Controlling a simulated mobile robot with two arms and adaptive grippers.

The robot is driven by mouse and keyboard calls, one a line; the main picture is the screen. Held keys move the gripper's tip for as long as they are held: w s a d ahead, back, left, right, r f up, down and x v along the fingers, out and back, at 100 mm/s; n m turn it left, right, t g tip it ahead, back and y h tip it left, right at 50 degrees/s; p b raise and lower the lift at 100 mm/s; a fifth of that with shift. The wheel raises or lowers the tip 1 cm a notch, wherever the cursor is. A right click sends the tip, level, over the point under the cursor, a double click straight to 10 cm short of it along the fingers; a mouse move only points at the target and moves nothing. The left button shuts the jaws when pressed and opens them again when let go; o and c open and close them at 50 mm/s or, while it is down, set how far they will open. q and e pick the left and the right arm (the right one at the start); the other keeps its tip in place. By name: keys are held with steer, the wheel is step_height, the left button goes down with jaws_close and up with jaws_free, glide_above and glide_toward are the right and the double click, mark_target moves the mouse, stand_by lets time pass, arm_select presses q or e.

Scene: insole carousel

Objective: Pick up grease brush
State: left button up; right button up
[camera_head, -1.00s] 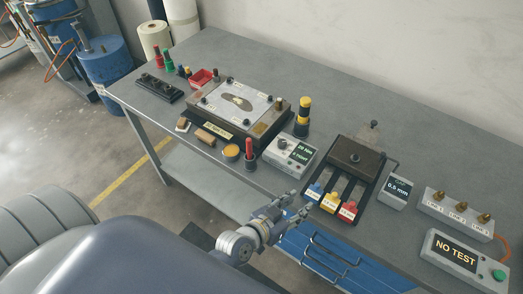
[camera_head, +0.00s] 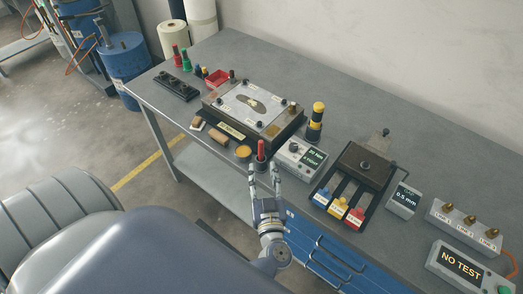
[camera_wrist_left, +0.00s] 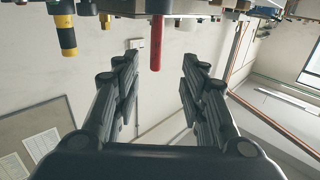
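The grease brush, which I take to be the red handle (camera_head: 261,149), stands upright in a dark holder (camera_head: 261,164) at the table's front edge, beside a round orange tin (camera_head: 243,152). Its bristles are hidden. My left gripper (camera_head: 264,173) is open and empty just in front of the holder, fingers pointing at it. In the left wrist view, which is upside down, the red handle (camera_wrist_left: 156,42) shows between and beyond the open fingers (camera_wrist_left: 163,66). I see no contact. My right gripper is not in view.
A metal fixture plate (camera_head: 246,105) lies behind the brush. A grey display box (camera_head: 300,157) is right of it, and a black-and-yellow tool (camera_head: 316,118) stands behind that box. Brown blocks (camera_head: 217,134) lie to the left. A blue drawer unit (camera_head: 320,250) is below the table.

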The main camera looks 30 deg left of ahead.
mark_target(262, 151)
arm_select(q)
steer(key=b+x, duration=0.1)
steer(key=x, duration=0.4)
steer(key=shift+d+f, duration=0.1)
steer(key=shift+f, duration=0.05)
steer(key=b+x, duration=0.3)
steer(key=x, duration=0.1)
steer(key=shift+w+f, duration=0.15)
steer(key=shift+w, duration=0.25)
steer(key=shift+w+a, duration=0.25)
steer(key=shift+w, duration=0.05)
jaws_close()
